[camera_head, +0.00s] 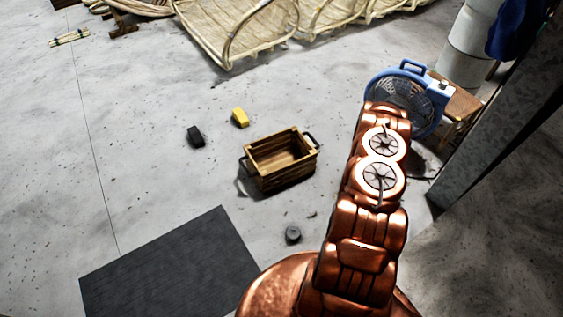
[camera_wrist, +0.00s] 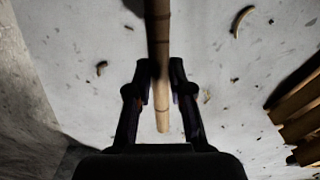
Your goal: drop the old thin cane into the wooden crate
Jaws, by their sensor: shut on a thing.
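The thin tan cane (camera_wrist: 161,112) is between the two dark fingers of my gripper (camera_wrist: 160,78) in the wrist view. It runs from the top edge down past the fingers to a blunt lower end, above the grey floor. The gripper is shut on it. In the head view my copper arm hides the gripper and cane. The wooden crate (camera_head: 266,177) is open-topped with dark handles and stands on the floor left of my arm; its inside looks empty. Wooden slats at the right edge of the wrist view (camera_wrist: 298,112) look like part of the crate.
A yellow block (camera_head: 240,117) and a black block (camera_head: 196,136) lie beyond the crate. A blue fan (camera_head: 435,100) stands behind my arm, a grey post (camera_head: 490,115) to the right. A dark mat (camera_head: 170,270) lies front left.

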